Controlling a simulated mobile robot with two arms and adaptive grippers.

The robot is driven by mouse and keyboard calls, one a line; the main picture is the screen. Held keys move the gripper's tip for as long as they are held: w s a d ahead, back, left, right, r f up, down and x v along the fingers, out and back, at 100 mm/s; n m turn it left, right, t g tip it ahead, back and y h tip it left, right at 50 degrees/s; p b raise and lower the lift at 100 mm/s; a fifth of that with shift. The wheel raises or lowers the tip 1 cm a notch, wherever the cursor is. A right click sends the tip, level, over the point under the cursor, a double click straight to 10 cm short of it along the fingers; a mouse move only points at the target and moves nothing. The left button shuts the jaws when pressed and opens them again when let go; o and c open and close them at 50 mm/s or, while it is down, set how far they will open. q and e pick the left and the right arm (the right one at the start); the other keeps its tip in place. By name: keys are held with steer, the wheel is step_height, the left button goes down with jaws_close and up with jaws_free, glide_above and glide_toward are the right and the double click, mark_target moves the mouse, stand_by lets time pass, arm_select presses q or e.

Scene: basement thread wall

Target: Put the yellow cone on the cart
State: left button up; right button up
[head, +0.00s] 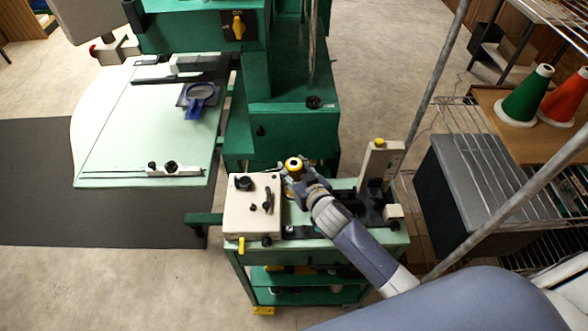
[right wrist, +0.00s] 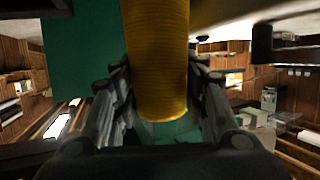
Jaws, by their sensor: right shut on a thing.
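The yellow cone (head: 293,164) is held in my right gripper (head: 296,180), with its top showing at the far edge of the green cart (head: 320,243). In the right wrist view the yellow thread cone (right wrist: 157,65) stands between the two fingers (right wrist: 160,108), which are shut on it. I cannot tell whether its lower end touches the cart, as the gripper and arm hide it. My left gripper is not in view.
A cream box with black knobs (head: 252,215) fills the cart's left side. A cream upright device (head: 378,165) stands at its right. The green machine (head: 290,115) is just behind. Green (head: 527,95) and red (head: 565,98) cones stand on a shelf at right, behind a metal post.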

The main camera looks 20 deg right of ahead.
steer(key=o, duration=1.2)
steer(key=v, duration=1.2)
steer(key=shift+d+r, duration=0.1)
